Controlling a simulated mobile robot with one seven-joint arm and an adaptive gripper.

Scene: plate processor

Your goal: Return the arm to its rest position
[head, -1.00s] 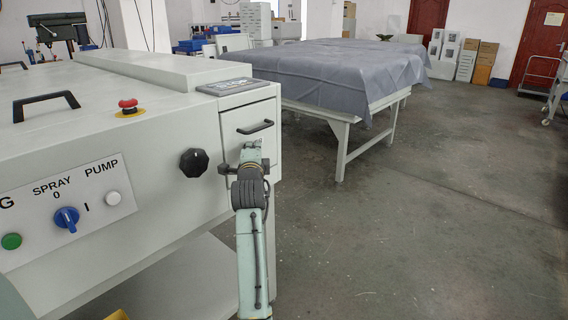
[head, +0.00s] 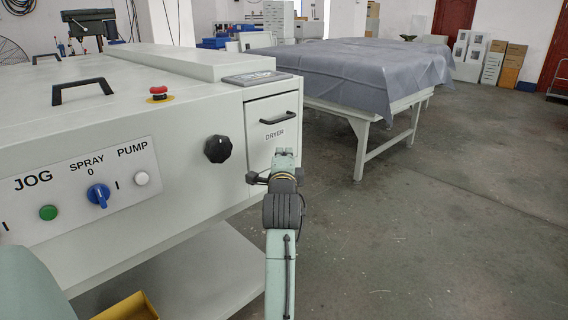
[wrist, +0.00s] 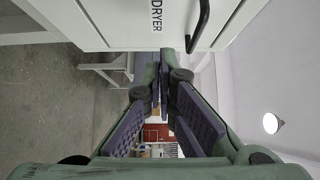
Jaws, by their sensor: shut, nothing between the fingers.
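My green and dark gripper (head: 284,156) is at the end of my arm, in front of the grey machine's (head: 160,215) DRYER drawer (head: 270,125) in the head view. In the wrist view my gripper (wrist: 162,62) has its padded fingers brought together at the tips, with nothing held between them. The drawer front (wrist: 125,18) and its black handle (wrist: 201,25) fill the top of that view, close to the fingers. The drawer looks shut. I cannot tell whether the fingers touch it.
The machine's panel has a black knob (head: 217,149), a blue switch (head: 98,195) and a red stop button (head: 158,92). A cloth-covered table (head: 345,75) stands beyond. The floor (head: 440,230) to the right is clear. A yellow bin (head: 128,306) shows at the bottom.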

